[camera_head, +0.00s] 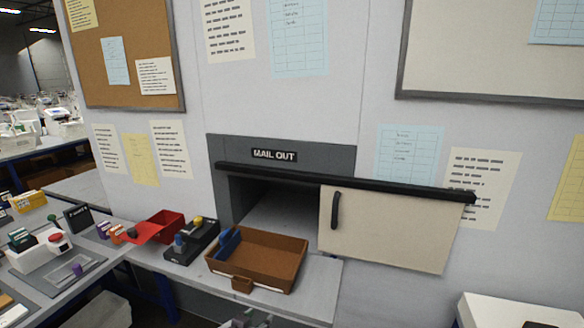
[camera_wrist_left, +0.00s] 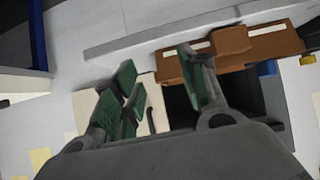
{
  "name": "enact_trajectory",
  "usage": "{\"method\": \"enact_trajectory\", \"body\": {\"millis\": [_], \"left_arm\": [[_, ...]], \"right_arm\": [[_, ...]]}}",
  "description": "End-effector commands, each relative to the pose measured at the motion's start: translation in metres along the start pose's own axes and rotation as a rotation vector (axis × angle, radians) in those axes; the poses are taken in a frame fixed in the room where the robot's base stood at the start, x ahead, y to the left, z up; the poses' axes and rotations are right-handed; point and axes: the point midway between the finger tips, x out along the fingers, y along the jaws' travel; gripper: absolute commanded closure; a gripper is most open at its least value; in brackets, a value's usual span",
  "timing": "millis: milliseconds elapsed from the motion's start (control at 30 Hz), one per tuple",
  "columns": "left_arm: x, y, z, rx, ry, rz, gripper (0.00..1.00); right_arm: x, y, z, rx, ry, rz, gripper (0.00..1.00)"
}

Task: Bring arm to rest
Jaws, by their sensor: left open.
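My left gripper (camera_wrist_left: 158,78) is open in the left wrist view, its green-padded fingers apart and nothing between them. The brown tray (camera_wrist_left: 235,50) and the dark hatch opening lie beyond its fingers there. A small grey part of a gripper (camera_head: 250,319) shows at the bottom edge of the head view, below the tray, mostly cut off. My right gripper cannot be made out in either view.
The brown tray (camera_head: 262,277) with a blue item (camera_head: 229,243) rests on the shelf before the open MAIL OUT hatch (camera_head: 280,212). Its cream sliding door (camera_head: 390,225) stands to the right. A red bin (camera_head: 165,224) and a black holder (camera_head: 190,246) are left of the tray.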

Motion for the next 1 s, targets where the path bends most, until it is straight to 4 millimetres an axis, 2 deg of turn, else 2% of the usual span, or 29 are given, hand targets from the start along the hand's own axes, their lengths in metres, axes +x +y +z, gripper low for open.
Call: {"method": "enact_trajectory", "body": {"millis": [100, 400, 700, 1000], "left_arm": [[-0.019, -0.014, 0.034, -0.016, -0.111, -0.028, 0.58], [-0.076, -0.041, 0.11, -0.054, -0.381, -0.091, 0.58], [-0.117, -0.054, 0.149, -0.075, -0.534, -0.127, 0.58], [-0.144, -0.06, 0.17, -0.088, -0.628, -0.148, 0.58]], "right_arm": [[0.0, -0.001, 0.0, 0.0, 0.0, -0.001, 0.42], [0.0, -0.001, 0.0, 0.0, 0.0, -0.001, 0.42], [0.0, -0.001, 0.001, 0.0, -0.001, -0.001, 0.42], [0.0, -0.001, 0.001, 0.0, -0.001, -0.001, 0.42]]}}
